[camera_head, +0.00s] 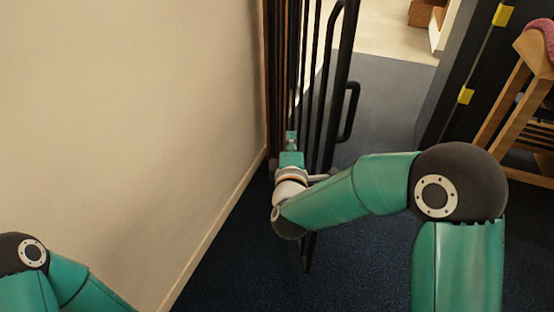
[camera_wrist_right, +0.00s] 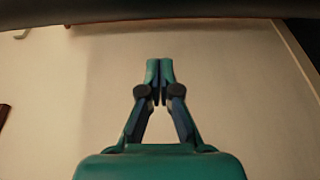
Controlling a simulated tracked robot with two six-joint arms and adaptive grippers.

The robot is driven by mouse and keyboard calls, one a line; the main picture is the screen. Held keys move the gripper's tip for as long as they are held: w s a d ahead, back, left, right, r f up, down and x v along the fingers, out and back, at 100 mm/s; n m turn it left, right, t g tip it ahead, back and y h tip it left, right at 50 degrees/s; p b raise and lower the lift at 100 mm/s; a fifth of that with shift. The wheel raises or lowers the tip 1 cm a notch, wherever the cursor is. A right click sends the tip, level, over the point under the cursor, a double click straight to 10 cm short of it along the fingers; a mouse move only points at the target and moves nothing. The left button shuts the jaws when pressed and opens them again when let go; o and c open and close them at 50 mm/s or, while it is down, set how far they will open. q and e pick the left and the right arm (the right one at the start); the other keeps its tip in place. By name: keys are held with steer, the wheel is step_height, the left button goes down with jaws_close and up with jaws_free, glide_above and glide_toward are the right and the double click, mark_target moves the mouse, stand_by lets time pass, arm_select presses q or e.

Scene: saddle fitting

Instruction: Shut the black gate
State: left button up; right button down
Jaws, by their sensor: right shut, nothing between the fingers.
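The black gate (camera_head: 343,60) has vertical bars and a loop handle (camera_head: 351,112) on its right face. It stands open, swung towards me, with its lower end (camera_head: 307,252) showing below my right arm. My right gripper (camera_head: 291,137) is on the wall side of the gate, with my forearm crossing in front of the gate's near edge. In the right wrist view the fingers (camera_wrist_right: 160,68) are together with nothing between them, facing the beige wall. I cannot tell whether the gripper touches the bars. My left arm shows at the lower left; its gripper is out of frame.
The beige wall (camera_head: 130,110) with its pale skirting (camera_head: 215,225) is close on the left. A dark post with yellow patches (camera_head: 466,95) stands right of the opening. A wooden stool (camera_head: 500,110) is at the far right. Dark blue carpet (camera_head: 245,270) lies clear below.

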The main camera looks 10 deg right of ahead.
mark_target(307, 134)
steer(key=d, duration=0.1)
steer(key=w+d+b, duration=0.1)
steer(key=d, duration=0.2)
steer(key=shift+w+d+b, duration=0.25)
steer(key=shift+w+b, duration=0.05)
steer(key=shift+w, duration=0.05)
